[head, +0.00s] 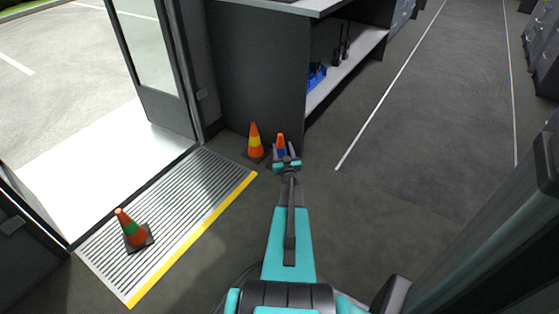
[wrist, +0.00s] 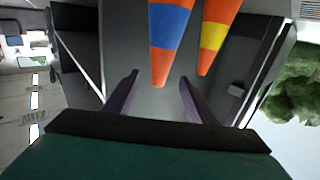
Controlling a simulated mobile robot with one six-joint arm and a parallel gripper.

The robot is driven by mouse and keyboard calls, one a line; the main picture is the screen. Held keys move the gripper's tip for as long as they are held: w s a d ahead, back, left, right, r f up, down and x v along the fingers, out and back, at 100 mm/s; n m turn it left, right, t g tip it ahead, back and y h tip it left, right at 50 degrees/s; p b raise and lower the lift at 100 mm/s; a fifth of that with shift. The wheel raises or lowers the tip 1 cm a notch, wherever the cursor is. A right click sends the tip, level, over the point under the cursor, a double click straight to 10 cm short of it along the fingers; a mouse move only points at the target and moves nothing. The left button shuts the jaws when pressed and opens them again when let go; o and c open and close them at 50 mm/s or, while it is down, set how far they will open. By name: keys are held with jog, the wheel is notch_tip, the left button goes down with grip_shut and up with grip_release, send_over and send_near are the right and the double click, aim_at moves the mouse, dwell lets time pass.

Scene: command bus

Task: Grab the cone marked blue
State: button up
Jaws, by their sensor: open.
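The orange cone with a blue band (head: 281,141) stands by the dark cabinet's end, just beyond my gripper (head: 286,160), which hides its lower part in the head view. In the wrist view the picture is upside down, and the blue-banded cone (wrist: 170,30) points downward. Its tip shows between the two fingers of my open gripper (wrist: 160,77). I cannot tell whether either finger touches it. A cone with a yellow band (head: 256,141) stands close to its left; it also shows in the wrist view (wrist: 214,38), to the right of the blue-banded one.
A cone with a green band (head: 132,230) stands on the ribbed, yellow-edged step (head: 185,195) by the open doorway. The dark cabinet (head: 258,70) rises behind the two near cones. A blue object (head: 316,76) sits on its shelf. The floor (head: 400,150) to the right is clear.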

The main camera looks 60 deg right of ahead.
aim_at(281, 141)
jog(key=shift+x, duration=0.9)
jog(key=shift+b+x, duration=1.35)
jog(key=shift+x, duration=0.8)
jog(key=shift+w+d+r, duration=0.1)
jog(key=shift+w+d, duration=0.2)
jog(key=shift+d, duration=0.05)
grip_shut()
